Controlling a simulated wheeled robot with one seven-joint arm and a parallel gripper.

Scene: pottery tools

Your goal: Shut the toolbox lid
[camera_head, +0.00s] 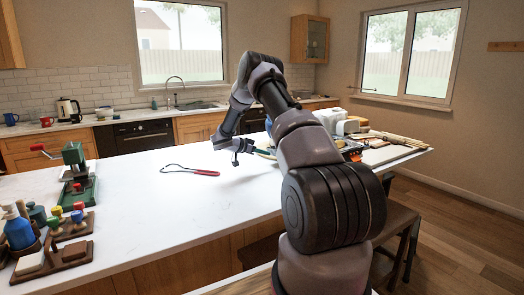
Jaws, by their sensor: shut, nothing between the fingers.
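My gripper (236,162) hangs low over the middle of the white island counter, to the right of a red-handled wire tool. It is small in the view, its fingers are shut, and nothing shows between them. A dark and orange box-like thing (352,151) stands on the counter at the right, partly hidden behind my arm. It may be the toolbox, but I cannot tell for sure. I cannot make out its lid or how far it is open. My gripper is well to the left of it.
The red-handled wire tool (205,173) lies left of my gripper. A green press (77,172) and a wooden rack (62,246) stand at the left. Wooden tools (385,137) and white containers (348,127) crowd the right end. The counter's middle front (180,215) is clear.

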